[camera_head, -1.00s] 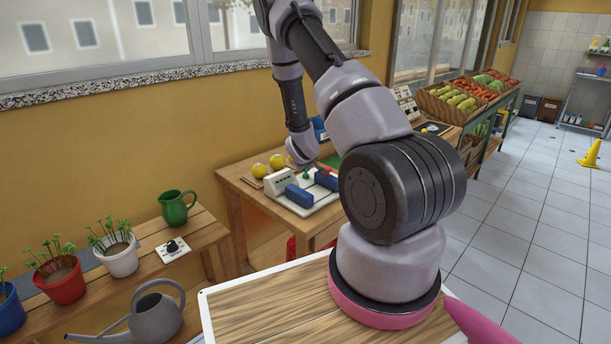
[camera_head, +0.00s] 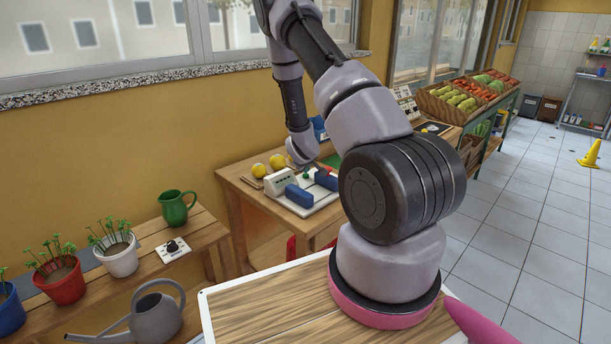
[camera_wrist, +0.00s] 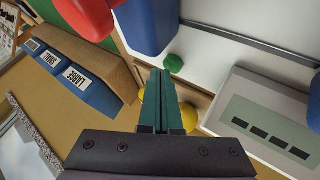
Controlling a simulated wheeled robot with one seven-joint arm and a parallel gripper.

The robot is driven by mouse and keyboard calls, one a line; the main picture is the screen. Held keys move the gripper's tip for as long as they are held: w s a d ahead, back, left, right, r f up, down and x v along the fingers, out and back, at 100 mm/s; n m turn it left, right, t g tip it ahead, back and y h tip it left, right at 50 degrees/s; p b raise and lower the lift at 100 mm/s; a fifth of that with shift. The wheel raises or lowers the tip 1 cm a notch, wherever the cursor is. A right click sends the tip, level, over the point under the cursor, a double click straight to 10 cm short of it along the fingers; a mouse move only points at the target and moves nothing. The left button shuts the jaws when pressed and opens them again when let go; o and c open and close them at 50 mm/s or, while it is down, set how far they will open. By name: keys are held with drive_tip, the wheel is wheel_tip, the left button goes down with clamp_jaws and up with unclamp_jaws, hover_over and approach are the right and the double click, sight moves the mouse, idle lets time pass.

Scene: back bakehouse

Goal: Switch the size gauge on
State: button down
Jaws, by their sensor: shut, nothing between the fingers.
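The size gauge is a white, flat-based device (camera_head: 318,204) with two blue blocks (camera_head: 299,196) on the wooden bench, and a white box with a row of dark marks (camera_head: 279,180). In the wrist view the same box (camera_wrist: 272,122) is at right, a blue block (camera_wrist: 150,22) at top. A small round green button (camera_wrist: 174,63) shows on the gauge's edge. My gripper (camera_wrist: 164,76) has its teal fingers shut and empty, tips just below the button in the picture; I cannot tell whether they touch. In the head view my arm partly hides the gauge and the fingertips.
Yellow round things (camera_head: 277,161) lie beside the gauge. Blue labelled bins (camera_wrist: 80,82) and a red thing (camera_wrist: 85,14) are at left in the wrist view.

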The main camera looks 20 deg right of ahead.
sight(306, 178)
drive_tip(key=shift+f, duration=0.1)
idle(0.4)
drive_tip(key=shift+f, duration=0.35)
drive_tip(key=shift+r, duration=0.45)
wheel_tip(306, 178, up, 6)
idle(0.8)
idle(0.4)
